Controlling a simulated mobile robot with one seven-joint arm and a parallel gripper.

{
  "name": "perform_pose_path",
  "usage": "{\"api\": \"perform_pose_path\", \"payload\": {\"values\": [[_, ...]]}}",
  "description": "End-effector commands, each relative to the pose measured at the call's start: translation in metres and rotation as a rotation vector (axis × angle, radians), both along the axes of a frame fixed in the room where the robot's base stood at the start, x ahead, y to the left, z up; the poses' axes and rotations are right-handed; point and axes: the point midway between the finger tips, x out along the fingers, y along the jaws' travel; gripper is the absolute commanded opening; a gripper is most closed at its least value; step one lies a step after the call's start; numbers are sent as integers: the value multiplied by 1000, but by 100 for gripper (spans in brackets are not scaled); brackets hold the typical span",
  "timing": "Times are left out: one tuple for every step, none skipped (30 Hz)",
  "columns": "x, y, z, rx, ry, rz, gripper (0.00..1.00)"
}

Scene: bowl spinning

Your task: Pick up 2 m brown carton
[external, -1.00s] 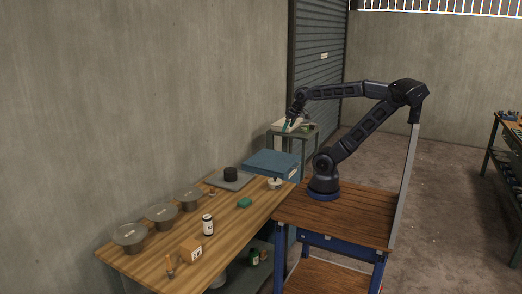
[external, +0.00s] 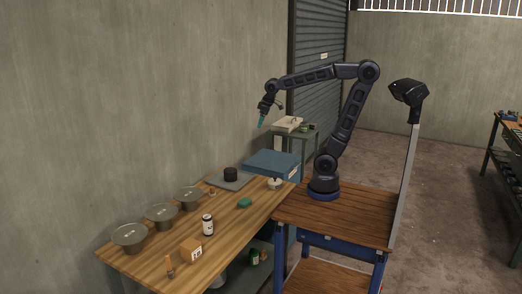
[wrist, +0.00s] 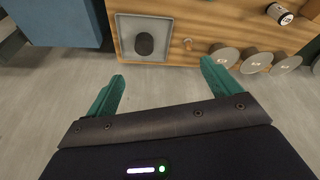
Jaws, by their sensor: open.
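The brown carton (external: 191,250) is a small box with a printed white label. It stands on the wooden workbench (external: 228,243) near its front end in the external view, beside a white bottle and an orange-handled item. My gripper (external: 261,122) has teal fingers and hangs high above the far end of the bench, well away from the carton. In the wrist view the fingers of my gripper (wrist: 163,72) are spread apart with nothing between them. I cannot make out the carton clearly in the wrist view.
Several lidded grey pots (external: 162,213) line the wall side. A white bottle (external: 208,224) stands behind the carton, and an orange-handled item (external: 170,267) in front. A green object (external: 244,202), a white pot (external: 275,183) and a grey tray (external: 230,181) lie farther back. A blue box (external: 272,162) is beyond the bench.

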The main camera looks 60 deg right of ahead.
Motion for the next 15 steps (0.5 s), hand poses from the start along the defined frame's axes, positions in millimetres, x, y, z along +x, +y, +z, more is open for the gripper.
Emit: {"api": "perform_pose_path", "payload": {"values": [[13,15,0,-6,10,34,89],[19,22,0,-9,16,53,89],[28,33,0,-13,21,76,89],[34,42,0,-17,25,95,89],[40,50,0,-20,29,113,89],[48,62,-2,-24,36,139,89],[54,70,-2,-28,38,157,89],[60,80,-3,-30,43,175,89],[67,92,-5,-35,48,199,89],[72,102,-6,-38,53,217,89],[78,112,-8,-42,56,235,89],[84,125,-11,-46,62,261,89],[89,135,-13,-50,65,279,89],[93,146,-15,-53,69,298,89],[99,159,-18,-58,75,321,89]]}}
